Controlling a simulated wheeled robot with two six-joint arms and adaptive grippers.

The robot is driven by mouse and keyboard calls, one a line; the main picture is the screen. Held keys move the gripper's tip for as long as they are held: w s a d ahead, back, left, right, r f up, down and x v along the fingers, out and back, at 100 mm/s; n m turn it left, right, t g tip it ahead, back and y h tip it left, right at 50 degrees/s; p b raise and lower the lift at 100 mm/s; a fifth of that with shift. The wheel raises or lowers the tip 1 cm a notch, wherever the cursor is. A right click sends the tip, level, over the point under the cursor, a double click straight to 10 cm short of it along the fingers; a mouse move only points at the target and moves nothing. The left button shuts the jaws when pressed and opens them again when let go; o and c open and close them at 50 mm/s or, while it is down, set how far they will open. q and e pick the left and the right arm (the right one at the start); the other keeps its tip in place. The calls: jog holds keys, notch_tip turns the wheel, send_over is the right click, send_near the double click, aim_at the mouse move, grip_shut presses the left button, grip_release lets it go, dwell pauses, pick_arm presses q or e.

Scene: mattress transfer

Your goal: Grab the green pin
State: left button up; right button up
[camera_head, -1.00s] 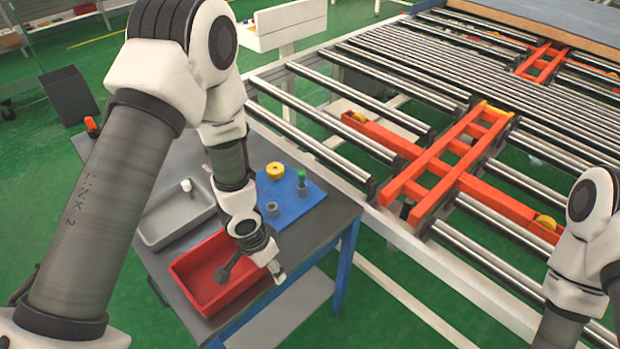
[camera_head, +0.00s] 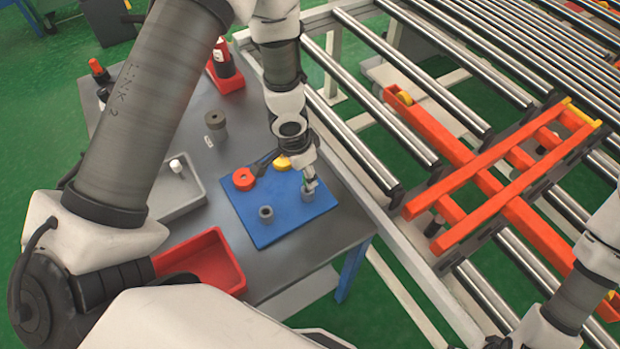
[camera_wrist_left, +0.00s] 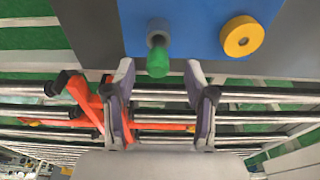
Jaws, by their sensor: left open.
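The green pin (camera_wrist_left: 158,62) stands in a grey holder (camera_wrist_left: 157,32) on the blue board (camera_wrist_left: 205,15). In the left wrist view its green end lies between the two open fingers of my left gripper (camera_wrist_left: 160,75), with a gap on each side. In the head view my left gripper (camera_head: 294,174) is over the back right of the blue board (camera_head: 260,222), and the pin (camera_head: 309,186) is mostly hidden by it. The fingers hold nothing. My right arm shows at the right edge, but its gripper is out of view.
A yellow ring (camera_wrist_left: 242,36) and a red ring (camera_head: 243,179) lie on the board, near an empty grey holder (camera_head: 266,213). A red bin (camera_head: 208,262) and a grey tray (camera_head: 178,192) are to the left. The roller conveyor (camera_head: 385,165) runs close beside the table's right edge.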

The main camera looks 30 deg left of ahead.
pick_arm(q)
jog(key=f, duration=0.1)
jog(key=f+b, duration=0.2)
jog(key=shift+s+d+f, duration=0.25)
jog(key=shift+s, duration=0.05)
jog(key=shift+w+d+f, duration=0.1)
jog(key=shift+w+f, duration=0.75)
jog(key=shift+w, duration=0.1)
jog(key=shift+s+r, duration=0.35)
jog(key=shift+s, duration=0.2)
grip_shut()
jog(key=shift+w+f, duration=0.1)
jog(key=shift+w, duration=0.1)
pick_arm(e)
notch_tip(320, 180, down, 3)
jog(key=shift+w+d+f, duration=0.1)
jog(key=shift+w, duration=0.05)
